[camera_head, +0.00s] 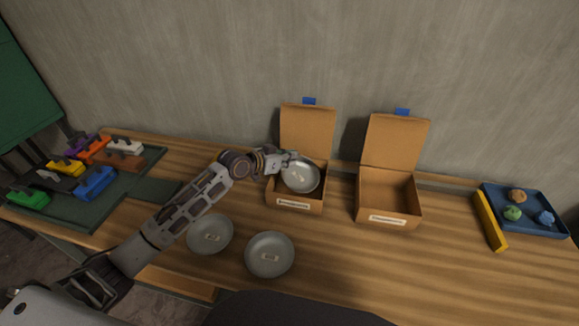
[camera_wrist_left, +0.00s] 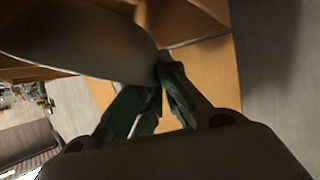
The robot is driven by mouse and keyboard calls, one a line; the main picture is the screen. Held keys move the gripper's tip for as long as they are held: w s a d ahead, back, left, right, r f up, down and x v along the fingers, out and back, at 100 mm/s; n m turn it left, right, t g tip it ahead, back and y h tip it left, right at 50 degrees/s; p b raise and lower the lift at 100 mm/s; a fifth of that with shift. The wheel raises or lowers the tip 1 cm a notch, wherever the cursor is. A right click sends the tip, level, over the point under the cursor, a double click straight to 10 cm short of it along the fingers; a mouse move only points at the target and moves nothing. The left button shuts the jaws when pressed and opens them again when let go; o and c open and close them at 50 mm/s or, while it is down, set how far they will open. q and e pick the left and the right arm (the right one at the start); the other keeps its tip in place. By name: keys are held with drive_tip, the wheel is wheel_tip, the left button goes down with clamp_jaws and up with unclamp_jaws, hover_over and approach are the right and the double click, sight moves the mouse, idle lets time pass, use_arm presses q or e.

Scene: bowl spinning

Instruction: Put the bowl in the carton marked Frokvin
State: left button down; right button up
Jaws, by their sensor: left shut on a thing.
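My left gripper (camera_head: 287,161) is shut on the rim of a grey bowl (camera_head: 302,177) with a small label inside. It holds the bowl tilted over the opening of the left open carton (camera_head: 306,148). In the left wrist view the bowl (camera_wrist_left: 85,35) sits between the fingers (camera_wrist_left: 160,90), with cardboard behind it. A second open carton (camera_head: 391,141) stands to the right and looks empty. Both cartons have front labels too small to read, so I cannot tell which is Frokvin. I cannot tell whether the held bowl touches the carton. My right gripper is not in view.
Two more grey bowls lie on the table, one at the left (camera_head: 210,234) and one in front (camera_head: 270,255). A blue tray (camera_head: 543,229) with coloured lumps and a yellow bar (camera_head: 490,222) is at the right. Coloured blocks sit on a green mat (camera_head: 92,213) at the left.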

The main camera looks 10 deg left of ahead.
use_arm(q)
drive_tip(key=shift+f, duration=1.85)
drive_tip(key=shift+f, duration=0.15)
drive_tip(key=c, duration=1.9)
unclamp_jaws()
drive_tip(key=shift+a+r, duration=0.1)
drive_tip(key=shift+r, duration=0.1)
drive_tip(key=v, duration=1.1)
drive_tip(key=shift+s+a, duration=0.2)
drive_tip(key=shift+s, duration=0.15)
drive_tip(key=shift+r, duration=0.15)
